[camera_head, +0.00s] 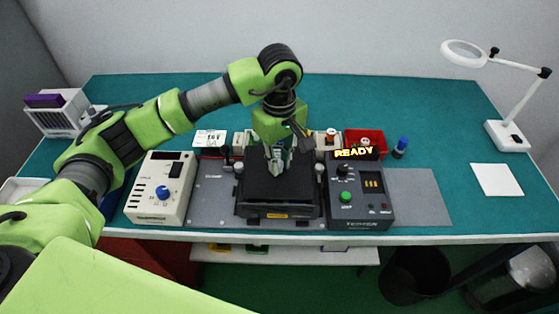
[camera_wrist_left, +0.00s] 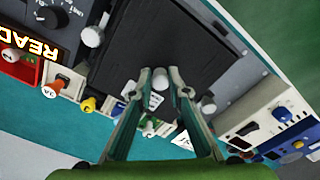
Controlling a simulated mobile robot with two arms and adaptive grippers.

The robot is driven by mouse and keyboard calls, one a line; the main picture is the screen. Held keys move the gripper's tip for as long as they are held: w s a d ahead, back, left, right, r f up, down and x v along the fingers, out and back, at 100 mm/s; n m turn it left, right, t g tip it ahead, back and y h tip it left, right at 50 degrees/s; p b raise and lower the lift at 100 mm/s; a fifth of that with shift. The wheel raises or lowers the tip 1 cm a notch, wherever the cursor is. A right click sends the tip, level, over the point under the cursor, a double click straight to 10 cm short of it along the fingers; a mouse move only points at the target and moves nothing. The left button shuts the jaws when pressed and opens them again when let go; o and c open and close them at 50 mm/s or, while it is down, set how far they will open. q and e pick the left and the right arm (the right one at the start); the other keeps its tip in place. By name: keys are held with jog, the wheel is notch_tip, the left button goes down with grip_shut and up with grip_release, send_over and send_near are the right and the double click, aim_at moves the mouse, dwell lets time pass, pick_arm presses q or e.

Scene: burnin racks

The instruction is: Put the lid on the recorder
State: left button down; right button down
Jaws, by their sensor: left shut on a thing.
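A black lid-like panel (camera_head: 262,192) lies level over the black recorder (camera_head: 277,215), which has a small yellow label on its front. The same panel (camera_wrist_left: 185,45) fills the upper middle of the left wrist view. My left gripper (camera_head: 278,165) points down at the back middle of the panel. In the left wrist view its fingertips (camera_wrist_left: 160,78) are shut on a small pale grip piece at the panel's edge. The fingers hide part of that piece. I cannot tell whether the panel rests fully on the recorder or is held slightly above it. My right gripper is out of view.
The grey plate (camera_head: 208,200) carries silver knobs on both sides of the recorder. A white control box (camera_head: 158,188) stands left, a dark tester (camera_head: 358,205) with a READY sign right. Small parts and a red bin (camera_head: 376,143) lie behind.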

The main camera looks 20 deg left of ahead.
pick_arm(q)
jog(key=shift+b, duration=0.4)
dwell(0.7)
jog(key=shift+f+b, duration=0.5)
jog(key=shift+b, duration=0.6)
dwell(0.7)
jog(key=c, duration=1.8)
grip_release()
jog(key=shift+c, duration=0.2)
jog(key=shift+r+p, duration=1)
jog(key=shift+r, duration=1.5)
